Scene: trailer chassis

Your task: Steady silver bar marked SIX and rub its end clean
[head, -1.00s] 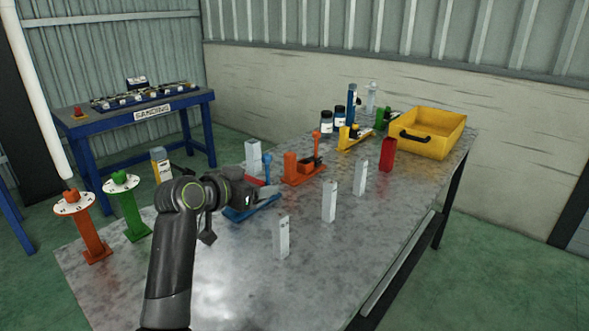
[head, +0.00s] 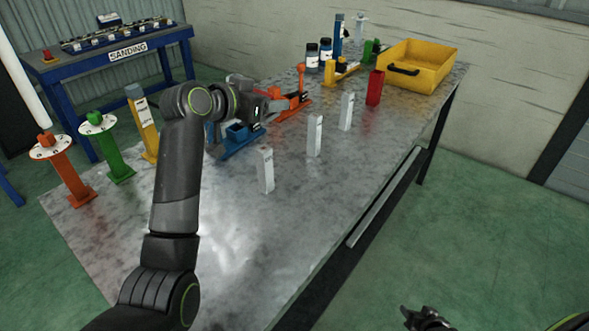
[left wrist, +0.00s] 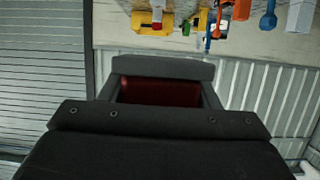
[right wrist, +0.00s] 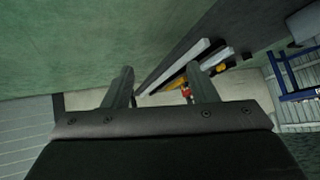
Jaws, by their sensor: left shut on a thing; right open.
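Three silver bars stand upright on the metal table in the head view: a near one (head: 265,170), a middle one (head: 314,136) and a far one (head: 346,111). Their markings are too small to read, so I cannot tell which is SIX. My left gripper (head: 274,104) is above the table beside an orange fixture (head: 297,103). It is shut on a dark red block (left wrist: 160,92), seen between its jaws in the left wrist view. My right gripper (head: 428,318) is low beyond the table's right edge. It is open and empty in the right wrist view (right wrist: 158,90).
A blue fixture (head: 238,138) sits below my left forearm. A red container (head: 375,87) and a yellow tray (head: 416,66) stand toward the back. Orange (head: 66,170), green (head: 106,148) and yellow (head: 144,125) posts line the left side. The near tabletop is clear.

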